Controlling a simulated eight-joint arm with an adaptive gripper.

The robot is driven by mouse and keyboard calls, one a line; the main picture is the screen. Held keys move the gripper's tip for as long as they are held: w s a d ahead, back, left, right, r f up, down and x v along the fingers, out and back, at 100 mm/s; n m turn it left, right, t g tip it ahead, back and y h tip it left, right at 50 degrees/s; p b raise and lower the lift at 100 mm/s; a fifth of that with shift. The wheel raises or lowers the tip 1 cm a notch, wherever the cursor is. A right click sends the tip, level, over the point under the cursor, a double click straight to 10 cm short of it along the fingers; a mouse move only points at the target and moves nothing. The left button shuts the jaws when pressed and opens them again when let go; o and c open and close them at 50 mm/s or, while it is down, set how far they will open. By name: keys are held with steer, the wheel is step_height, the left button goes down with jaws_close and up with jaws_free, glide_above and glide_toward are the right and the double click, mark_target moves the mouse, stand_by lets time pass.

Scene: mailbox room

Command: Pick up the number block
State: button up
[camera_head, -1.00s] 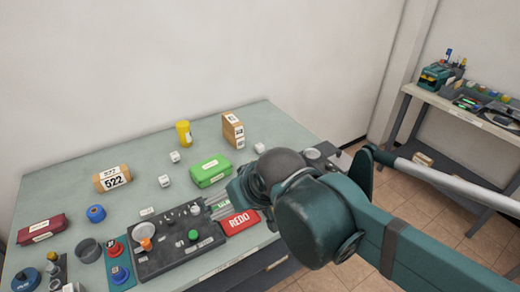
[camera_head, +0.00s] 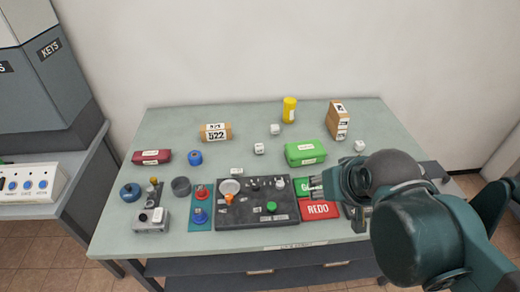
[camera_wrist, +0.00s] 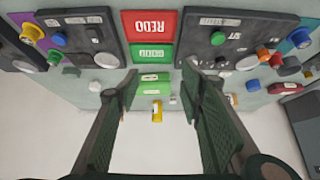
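A tan block with a white "522" label (camera_head: 215,137) lies at the back left of the table. A tan upright block with labels on its side (camera_head: 337,120) stands at the back right. Small white cubes with dark marks lie apart on the table: one near the middle (camera_head: 259,148), one behind it (camera_head: 275,129) and one at the right (camera_head: 360,146). My gripper (camera_head: 328,184) is over the table's front right, by the red REDO panel (camera_head: 319,209). In the wrist view my gripper (camera_wrist: 160,78) is open, with nothing between its fingers.
A green box (camera_head: 305,153), a yellow cylinder (camera_head: 289,109) and a dark red case (camera_head: 151,157) stand on the table (camera_head: 180,120). A dark control panel (camera_head: 256,224) with knobs fills the front middle. Grey cabinets (camera_head: 48,80) stand at the left.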

steer(key=w+a+r+m+g+p, duration=0.25)
steer(key=w+r+m+p, duration=0.2)
steer(key=w, duration=0.55)
steer(key=m+g+p, duration=0.4)
steer(key=m+p, duration=0.7)
steer(key=m, duration=0.1)
glide_above(260, 146)
step_height(260, 146, down, 12)
steer(key=shift+d+r, duration=0.1)
steer(key=shift+r, duration=0.15)
steer(key=shift+w+a+f+m+g, duration=0.1)
steer(key=shift+a+f+m+g, duration=0.15)
steer(key=shift+f, duration=0.25)
steer(key=shift+d, duration=0.1)
steer(key=shift+f, duration=1.3)
